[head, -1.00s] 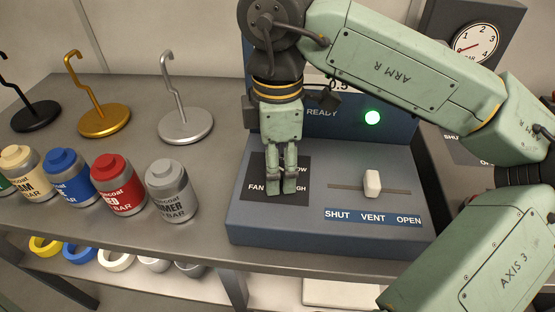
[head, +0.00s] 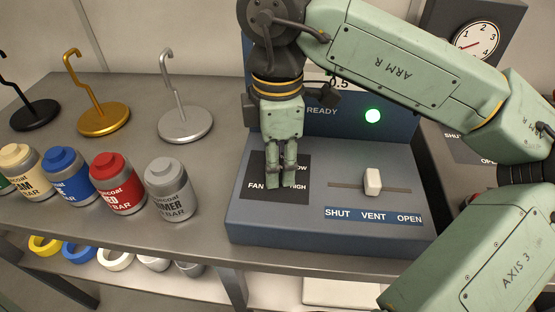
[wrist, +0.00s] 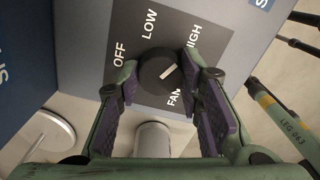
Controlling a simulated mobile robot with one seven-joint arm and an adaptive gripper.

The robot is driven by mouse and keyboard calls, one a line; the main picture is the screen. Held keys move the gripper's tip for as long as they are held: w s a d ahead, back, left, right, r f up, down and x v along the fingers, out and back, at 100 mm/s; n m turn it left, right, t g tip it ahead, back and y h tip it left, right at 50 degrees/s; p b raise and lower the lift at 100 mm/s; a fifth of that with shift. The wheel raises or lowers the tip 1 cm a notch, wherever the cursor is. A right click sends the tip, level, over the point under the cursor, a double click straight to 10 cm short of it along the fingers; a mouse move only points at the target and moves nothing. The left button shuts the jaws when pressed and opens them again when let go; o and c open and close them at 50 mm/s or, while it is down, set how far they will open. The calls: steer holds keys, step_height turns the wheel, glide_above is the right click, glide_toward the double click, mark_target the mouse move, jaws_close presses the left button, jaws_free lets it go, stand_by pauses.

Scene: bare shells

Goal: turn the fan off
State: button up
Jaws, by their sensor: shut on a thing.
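The fan knob (wrist: 150,72) is a dark round dial on a dark label plate (wrist: 185,18) marked OFF, LOW and HIGH. Its white pointer line points roughly toward HIGH in the wrist view. My gripper (wrist: 163,75) has one finger on each side of the knob and is shut on it. In the head view my gripper (head: 280,180) points down over the fan plate (head: 301,180) on the blue-grey console (head: 330,225), and its fingers hide the knob.
A white slider (head: 372,181) stands near VENT, right of my gripper. A grey jar (head: 170,190) and other coloured jars stand left of the console. Metal hook stands (head: 185,123) are behind them.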

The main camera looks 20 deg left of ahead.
steer(key=shift+f, duration=0.1)
steer(key=shift+f+n+b, duration=0.1)
steer(key=shift+n+b, duration=1)
steer(key=shift+n, duration=0.1)
steer(key=n+b, duration=0.1)
steer(key=n, duration=0.1)
steer(key=shift+n, duration=0.4)
steer(key=n+b, duration=0.2)
steer(key=n, duration=1)
steer(key=shift+r+n+b, duration=0.2)
steer(key=shift+n+b, duration=0.15)
steer(key=shift+n, duration=0.05)
steer(key=n, duration=0.5)
steer(key=shift+n, duration=0.4)
steer(key=o, duration=1.2)
steer(key=shift+c, duration=0.2)
